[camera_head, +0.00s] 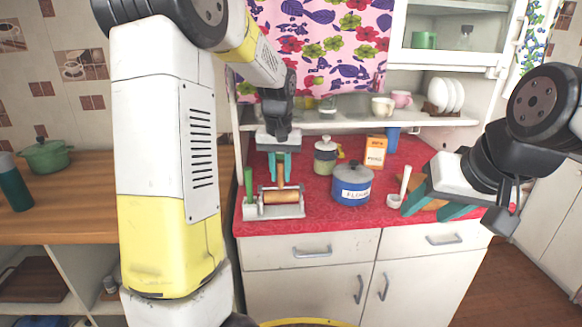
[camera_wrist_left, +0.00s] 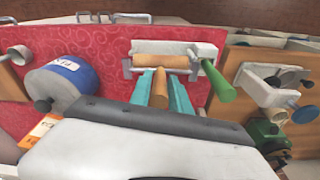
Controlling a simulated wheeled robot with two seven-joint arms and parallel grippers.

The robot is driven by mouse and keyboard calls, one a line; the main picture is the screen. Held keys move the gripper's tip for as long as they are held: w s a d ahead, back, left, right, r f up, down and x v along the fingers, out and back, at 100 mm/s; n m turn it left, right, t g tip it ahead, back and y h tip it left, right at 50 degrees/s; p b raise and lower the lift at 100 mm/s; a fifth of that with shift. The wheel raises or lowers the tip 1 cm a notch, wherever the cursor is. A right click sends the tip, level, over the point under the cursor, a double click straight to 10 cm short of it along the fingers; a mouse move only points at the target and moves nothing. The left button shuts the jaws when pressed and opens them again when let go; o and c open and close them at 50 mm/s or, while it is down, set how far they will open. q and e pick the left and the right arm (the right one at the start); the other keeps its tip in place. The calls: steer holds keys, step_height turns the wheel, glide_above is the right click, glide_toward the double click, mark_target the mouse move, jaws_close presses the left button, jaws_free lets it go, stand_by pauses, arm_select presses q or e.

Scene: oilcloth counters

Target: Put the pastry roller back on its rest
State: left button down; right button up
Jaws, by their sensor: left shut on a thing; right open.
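The pastry roller (camera_head: 281,196) has a wooden cylinder lying crosswise and a wooden handle standing up from it. My left gripper (camera_head: 280,168) is above it, pointing down, shut on the handle. The rest (camera_head: 290,211) is a pale frame on the red counter at its left front, with the cylinder between its side posts. The wrist view shows the cylinder (camera_wrist_left: 166,61) along the rest (camera_wrist_left: 205,49), with teal fingers (camera_wrist_left: 160,92) around the handle. Whether the cylinder touches the rest or hovers, I cannot tell. My right gripper (camera_head: 436,204) is open and empty at the right.
A green upright handle (camera_head: 248,184) stands at the left end of the rest. A blue lidded pot (camera_head: 351,189) is right of it, with a glass jar (camera_head: 325,160) and an orange box (camera_head: 376,152) behind. A white spoon-like utensil (camera_head: 404,182) is beside my right gripper.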

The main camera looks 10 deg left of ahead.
arm_select(q)
steer(key=shift+f, duration=0.2)
steer(key=shift+f, duration=0.85)
steer(key=shift+f, duration=0.4)
steer(key=c, duration=1.1)
jaws_free()
